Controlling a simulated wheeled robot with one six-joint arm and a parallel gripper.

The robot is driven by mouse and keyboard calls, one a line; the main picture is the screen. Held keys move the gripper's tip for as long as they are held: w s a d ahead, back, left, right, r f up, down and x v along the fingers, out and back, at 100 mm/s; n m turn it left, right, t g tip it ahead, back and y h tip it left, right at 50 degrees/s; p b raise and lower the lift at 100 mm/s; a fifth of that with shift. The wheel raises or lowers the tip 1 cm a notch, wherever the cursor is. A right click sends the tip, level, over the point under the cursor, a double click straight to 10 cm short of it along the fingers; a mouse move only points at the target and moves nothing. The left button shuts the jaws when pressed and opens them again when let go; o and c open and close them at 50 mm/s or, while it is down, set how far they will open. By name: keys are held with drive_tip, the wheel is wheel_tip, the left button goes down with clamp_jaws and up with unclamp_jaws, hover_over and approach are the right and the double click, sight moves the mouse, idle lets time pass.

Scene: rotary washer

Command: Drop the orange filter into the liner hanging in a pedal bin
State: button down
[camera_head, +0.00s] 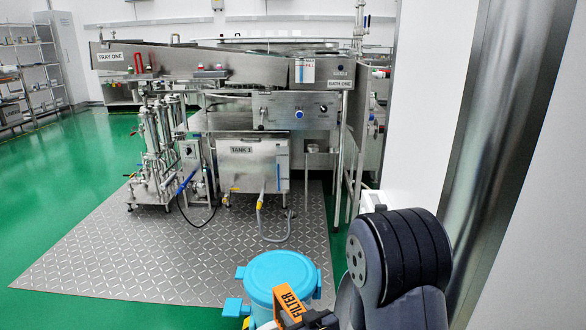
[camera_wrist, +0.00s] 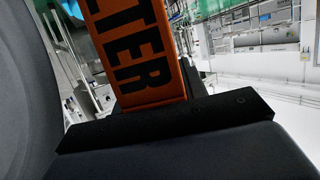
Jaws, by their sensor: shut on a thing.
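The orange filter (camera_head: 288,302), a flat block with black "FILTER" lettering, shows at the bottom of the head view. My gripper (camera_head: 308,320) is shut on it. In the wrist view, the filter (camera_wrist: 140,55) rises from the dark gripper (camera_wrist: 165,115) and fills the upper middle. The light-blue pedal bin (camera_head: 278,268) stands just behind the filter in the head view, with blue tabs at its left side. The filter overlaps the bin's front right in the picture; I cannot tell the height between them. The bin's round top looks like a closed lid. No liner is visible.
A steel washer with TANK 1 (camera_head: 252,165) stands on a grey tread-plate mat (camera_head: 130,255) behind the bin. A hose (camera_head: 262,225) hangs in front of it. A white wall and steel column (camera_head: 515,120) stand close on the right. Green floor lies open at left.

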drive_tip(key=shift+f+b, duration=1.5)
drive_tip(key=shift+f, duration=1.3)
drive_tip(key=c, duration=0.7)
unclamp_jaws()
drive_tip(key=shift+c, duration=0.2)
drive_tip(key=p+v, duration=0.2)
drive_tip(key=v, duration=0.9)
drive_tip(key=shift+w, duration=0.1)
